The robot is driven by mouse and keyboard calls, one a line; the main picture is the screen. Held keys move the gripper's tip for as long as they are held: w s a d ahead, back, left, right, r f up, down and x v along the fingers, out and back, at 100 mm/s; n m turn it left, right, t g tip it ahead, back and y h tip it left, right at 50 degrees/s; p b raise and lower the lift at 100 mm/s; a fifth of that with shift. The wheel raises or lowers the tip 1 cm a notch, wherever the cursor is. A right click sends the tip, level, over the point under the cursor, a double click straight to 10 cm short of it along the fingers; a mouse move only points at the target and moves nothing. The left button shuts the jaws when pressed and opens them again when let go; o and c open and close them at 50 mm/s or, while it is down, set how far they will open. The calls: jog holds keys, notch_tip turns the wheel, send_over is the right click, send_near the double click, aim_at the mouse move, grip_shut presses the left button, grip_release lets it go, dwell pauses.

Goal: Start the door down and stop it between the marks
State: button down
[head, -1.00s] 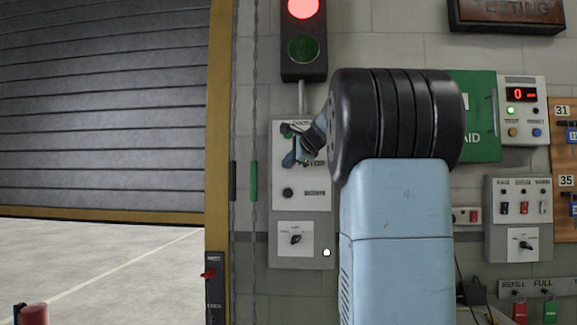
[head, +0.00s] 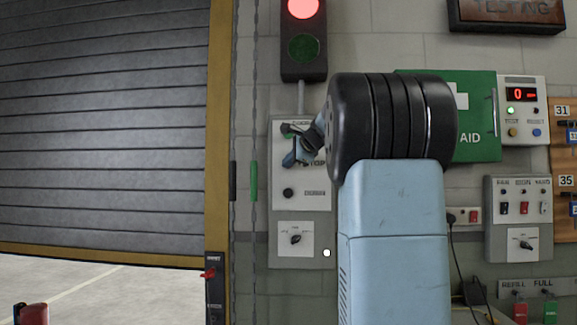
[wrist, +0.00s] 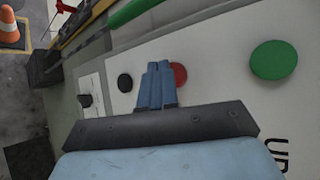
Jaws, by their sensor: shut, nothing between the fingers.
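The grey slatted roller door (head: 105,130) is partly lowered at the left of the head view. Its yellow bottom edge (head: 100,254) is above the floor, with a gap below. No marks are clearly made out. The control box (head: 302,222) on the wall has a black button (head: 288,193) low on its panel. In the wrist view lie a green button (wrist: 273,60), a partly covered red button (wrist: 180,74) and the black button (wrist: 125,83). My gripper (wrist: 160,68) is shut and empty, its tips beside the red button and overlapping its edge; I cannot tell whether they touch. It also shows in the head view (head: 288,158).
A rotary selector (head: 295,239) sits below the buttons. A signal lamp box (head: 303,40) above glows red. Chains with black and green sleeves (head: 254,181) hang beside the yellow door post (head: 219,130). A red-handled switch box (head: 214,285) is on the post.

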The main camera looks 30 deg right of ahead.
jog(key=shift+w+d, duration=0.2)
jog(key=shift+w, duration=0.1)
dwell(0.6)
jog(key=shift+s, duration=0.1)
dwell(0.4)
jog(key=shift+s+a, duration=0.45)
jog(key=shift+s, duration=0.1)
jog(key=s+a, duration=0.1)
jog(key=s, duration=0.1)
jog(key=s+a, duration=0.1)
jog(key=s, duration=0.1)
jog(key=shift+a, duration=0.4)
jog(key=shift+s, duration=0.1)
dwell(0.5)
